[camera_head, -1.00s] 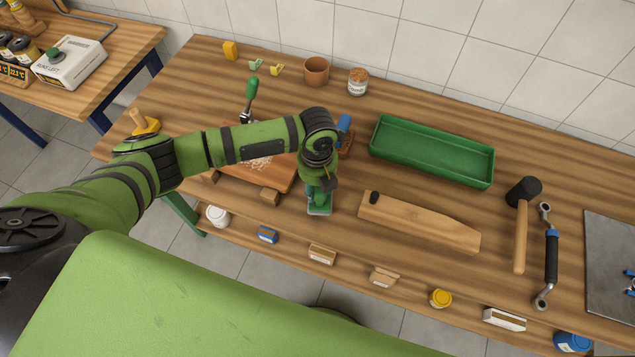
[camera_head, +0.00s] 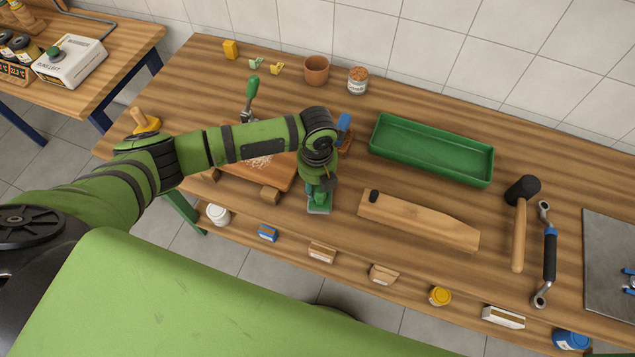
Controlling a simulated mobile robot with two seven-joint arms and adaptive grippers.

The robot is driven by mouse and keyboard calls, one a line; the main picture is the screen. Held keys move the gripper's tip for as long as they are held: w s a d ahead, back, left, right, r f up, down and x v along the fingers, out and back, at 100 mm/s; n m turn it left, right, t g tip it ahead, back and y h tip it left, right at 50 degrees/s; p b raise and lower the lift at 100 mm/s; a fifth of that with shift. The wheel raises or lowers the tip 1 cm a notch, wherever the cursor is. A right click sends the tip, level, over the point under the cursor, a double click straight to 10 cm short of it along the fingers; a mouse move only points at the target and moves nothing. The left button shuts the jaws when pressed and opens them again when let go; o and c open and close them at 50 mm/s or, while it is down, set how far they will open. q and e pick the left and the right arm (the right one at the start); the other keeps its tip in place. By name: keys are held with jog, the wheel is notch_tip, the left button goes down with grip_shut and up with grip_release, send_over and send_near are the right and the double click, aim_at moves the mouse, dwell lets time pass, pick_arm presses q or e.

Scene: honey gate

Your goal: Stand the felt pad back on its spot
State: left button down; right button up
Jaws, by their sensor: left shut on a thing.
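My left gripper (camera_head: 318,190) points down at the front middle of the wooden bench. It is shut on a small green piece with a pale edge, which looks like the felt pad (camera_head: 319,208). The pad is at or just above the bench top; I cannot tell whether it touches. The gripper and wrist hide most of it. Its spot is not clearly marked in this view. My right gripper is not in view.
A wooden board (camera_head: 278,178) with shavings lies to the left, partly under my arm. A tapered wooden block (camera_head: 418,220) lies close on the right. A green tray (camera_head: 432,150), a mallet (camera_head: 520,225) and a wrench (camera_head: 546,255) lie further right.

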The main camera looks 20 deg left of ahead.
pick_arm(q)
jog(key=shift+f+b, duration=0.65)
jog(key=shift+f, duration=0.35)
jog(key=c, duration=0.7)
grip_release()
jog(key=shift+o, duration=0.2)
jog(key=shift+r, duration=0.1)
notch_tip(320, 180, up, 6)
jog(key=p, duration=0.5)
jog(key=shift+p, duration=0.4)
jog(key=shift+r+p, duration=0.7)
jog(key=shift+r, duration=0.25)
